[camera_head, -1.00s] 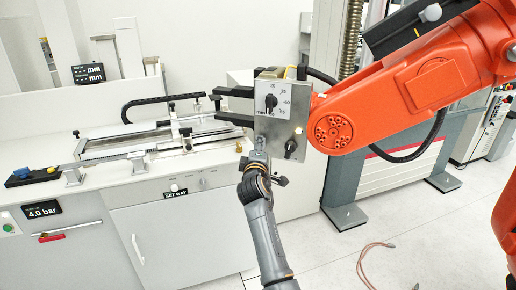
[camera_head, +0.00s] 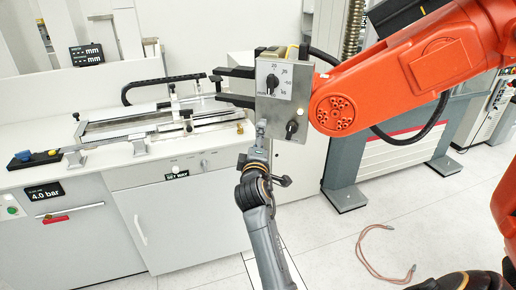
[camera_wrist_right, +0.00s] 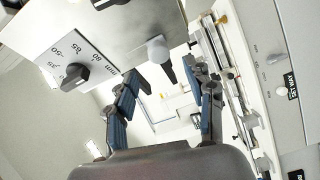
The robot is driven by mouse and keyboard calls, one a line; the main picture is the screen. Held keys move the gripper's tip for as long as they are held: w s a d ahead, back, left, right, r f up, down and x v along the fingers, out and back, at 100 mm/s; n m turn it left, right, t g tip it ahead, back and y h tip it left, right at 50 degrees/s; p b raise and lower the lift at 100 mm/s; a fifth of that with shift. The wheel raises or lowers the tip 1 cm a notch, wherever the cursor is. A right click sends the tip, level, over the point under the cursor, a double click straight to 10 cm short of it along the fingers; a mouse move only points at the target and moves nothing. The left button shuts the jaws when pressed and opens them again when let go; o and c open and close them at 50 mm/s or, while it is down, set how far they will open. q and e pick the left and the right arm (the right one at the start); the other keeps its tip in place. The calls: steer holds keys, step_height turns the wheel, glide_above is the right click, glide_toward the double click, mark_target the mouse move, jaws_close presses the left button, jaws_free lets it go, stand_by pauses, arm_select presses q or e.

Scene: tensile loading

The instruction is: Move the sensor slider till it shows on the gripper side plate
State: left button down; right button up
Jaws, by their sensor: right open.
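The grey gripper side plate (camera_head: 277,115) hangs on the end of an orange robot arm. It bears a white mm scale (camera_head: 276,80) with a black knob (camera_head: 271,83) and a second black knob (camera_head: 291,129) lower down. I cannot tell for sure which part is the sensor slider. My right gripper (camera_head: 262,128) is at the plate's lower edge, left of the lower knob. In the right wrist view my right gripper (camera_wrist_right: 165,92) is open, with a grey-white knob with a dark stem (camera_wrist_right: 158,50) in line with the gap between its blue-padded fingers. Contact cannot be told. My left gripper is not in view.
The orange robot arm (camera_head: 400,85) fills the right side. Black jaws (camera_head: 235,86) stick out left of the plate. A bench (camera_head: 70,175) with a rail device (camera_head: 160,125) stands at the left.

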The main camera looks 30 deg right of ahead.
steer(key=v, duration=0.4)
stand_by(2.4)
